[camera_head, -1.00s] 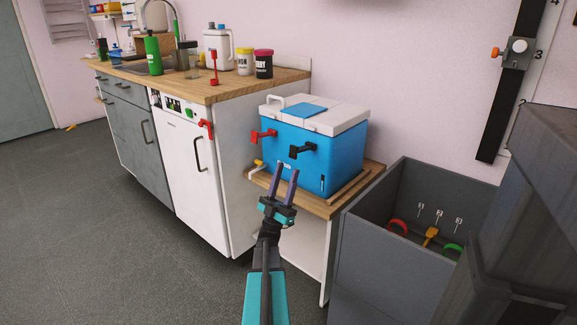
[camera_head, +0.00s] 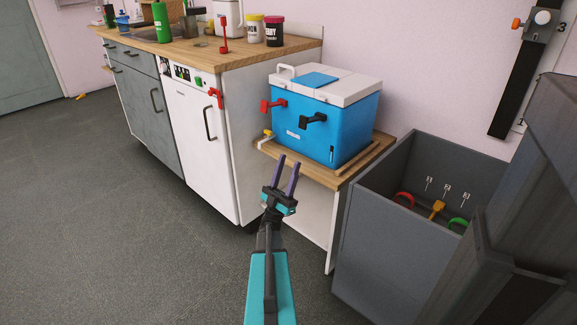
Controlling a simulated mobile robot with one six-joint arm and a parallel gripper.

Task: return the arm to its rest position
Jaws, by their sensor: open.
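My gripper (camera_head: 286,174) is open, with its two purple fingers apart and nothing between them. It is at the end of my teal arm, in the lower middle of the head view. It shows in front of the small wooden-topped stand (camera_head: 300,162) and below the blue cooler box (camera_head: 320,125). I cannot tell how far it is from the stand's edge.
A grey open bin (camera_head: 370,235) with coloured handles stands right of the stand. A white cabinet (camera_head: 197,140) with a wooden counter (camera_head: 235,54) holding a green bottle (camera_head: 161,22) and jars is at the left.

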